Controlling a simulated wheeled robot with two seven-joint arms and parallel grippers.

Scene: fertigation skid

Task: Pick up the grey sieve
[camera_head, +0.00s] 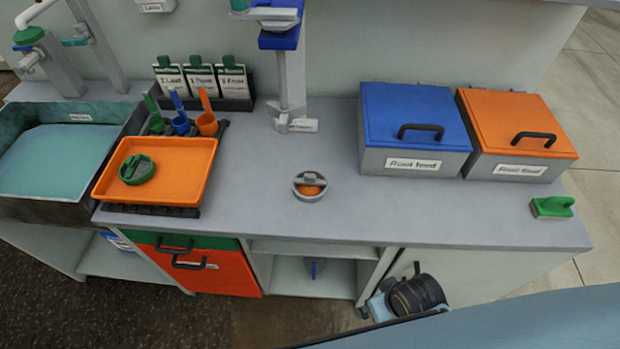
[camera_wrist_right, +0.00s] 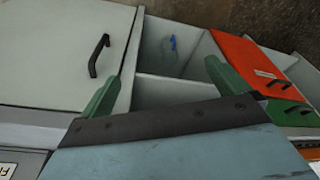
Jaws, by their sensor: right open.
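The grey sieve (camera_head: 310,187) sits on the grey counter near its front edge, around the middle of the head view. It is a round grey ring with a bar across the top, and orange shows inside it. My right gripper (camera_wrist_right: 164,88) is open with two green fingers apart and nothing between them. In the right wrist view it is in front of the cabinet fronts, and the sieve is not seen there. In the head view my right arm is low at the right, below the counter top. My left gripper is not in view.
An orange tray (camera_head: 184,160) holding a green round piece (camera_head: 137,169) is left of the sieve. A blue-lidded box (camera_head: 410,110), an orange-lidded box (camera_head: 510,120) and a green-topped brush (camera_head: 552,207) are to the right. A post (camera_head: 291,80) stands behind. Counter around the sieve is clear.

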